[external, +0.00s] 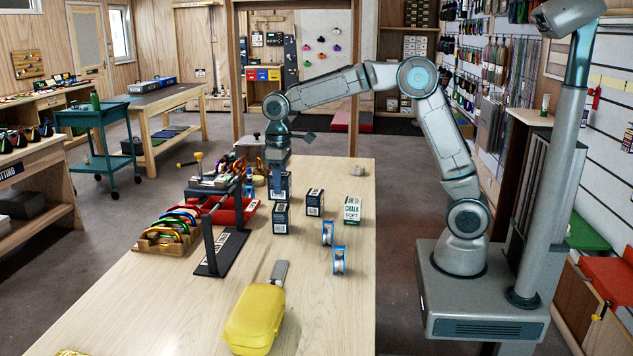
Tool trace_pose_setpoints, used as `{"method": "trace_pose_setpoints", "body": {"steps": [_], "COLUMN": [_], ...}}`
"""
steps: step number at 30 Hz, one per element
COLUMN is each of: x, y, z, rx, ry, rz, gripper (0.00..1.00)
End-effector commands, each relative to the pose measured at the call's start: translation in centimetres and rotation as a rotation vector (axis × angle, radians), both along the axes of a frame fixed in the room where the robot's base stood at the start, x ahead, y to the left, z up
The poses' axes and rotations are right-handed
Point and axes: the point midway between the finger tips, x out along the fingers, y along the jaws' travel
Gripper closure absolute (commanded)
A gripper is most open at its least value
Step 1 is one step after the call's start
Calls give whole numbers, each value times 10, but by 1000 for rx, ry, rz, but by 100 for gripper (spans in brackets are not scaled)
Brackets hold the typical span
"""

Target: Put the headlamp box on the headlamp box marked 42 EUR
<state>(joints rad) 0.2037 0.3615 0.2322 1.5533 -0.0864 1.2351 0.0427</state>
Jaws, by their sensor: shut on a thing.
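Several small dark navy boxes with pale print stand on the wooden table, one in front (280,218) and one to its right (315,203). My gripper (278,178) points down behind the front box. It is shut on another dark box (285,186), which shows just below the gripper and is partly covered by it. I cannot tell whether this held box touches the table. The print is too small to read, so I cannot tell which box is marked 42 EUR.
A white and green chalk box (352,210) and blue-rimmed spools (339,261) stand to the right. A dark metal frame (208,245), a carabiner rack (158,246) and a red tray (228,216) are left. A yellow case (252,322) lies in front. The table's right side is mostly clear.

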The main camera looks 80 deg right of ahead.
Motion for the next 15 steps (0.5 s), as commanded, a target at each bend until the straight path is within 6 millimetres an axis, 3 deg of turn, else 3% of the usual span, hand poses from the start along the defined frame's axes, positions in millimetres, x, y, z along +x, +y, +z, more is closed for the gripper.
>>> {"method": "trace_pose_setpoints", "body": {"steps": [5, 15], "x": [-1, -1], "y": [0, -1], "z": [-24, -29], "rx": [0, 0], "ry": [4, 1], "rz": [1, 0], "gripper": [84, 84]}}
